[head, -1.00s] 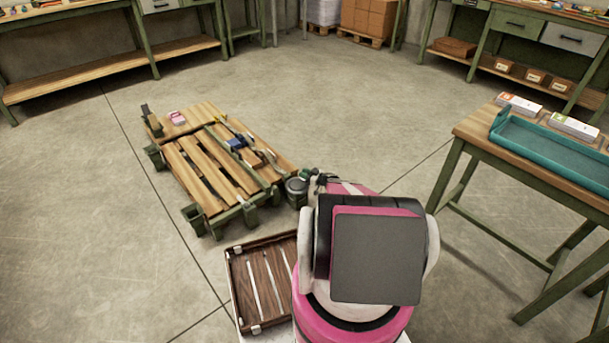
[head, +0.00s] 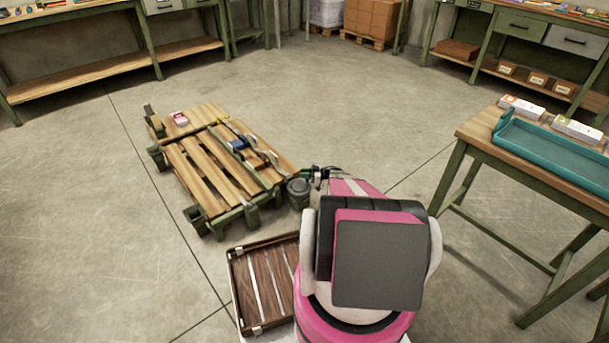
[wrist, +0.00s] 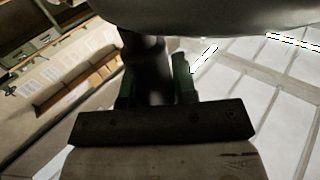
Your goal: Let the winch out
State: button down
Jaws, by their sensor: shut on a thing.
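What looks like the winch is a dark grey round drum (head: 299,191) at the near right corner of a low slatted wooden platform (head: 208,190) with a green frame. My gripper (head: 317,176) is at the upper right of this drum. In the wrist view my gripper (wrist: 156,80) has its two green-sided fingers closed on a dark upright cylindrical piece (wrist: 153,68), which looks like the winch's handle. A large grey rounded surface across the top of the wrist view hides the rest of it. My pink and white arm covers the floor to the right of the drum.
A blue and yellow strap-like item (head: 238,143) and a small pink item (head: 179,118) lie on the platform. A brown slatted case (head: 245,288) is near my base. A table (head: 470,128) with a teal tray (head: 555,149) stands right. The floor behind the platform is clear.

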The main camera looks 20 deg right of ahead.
jog(key=c, duration=0.9)
grip_release()
jog(key=v, duration=1)
jog(key=shift+d, duration=0.35)
jog(key=shift+s, duration=0.1)
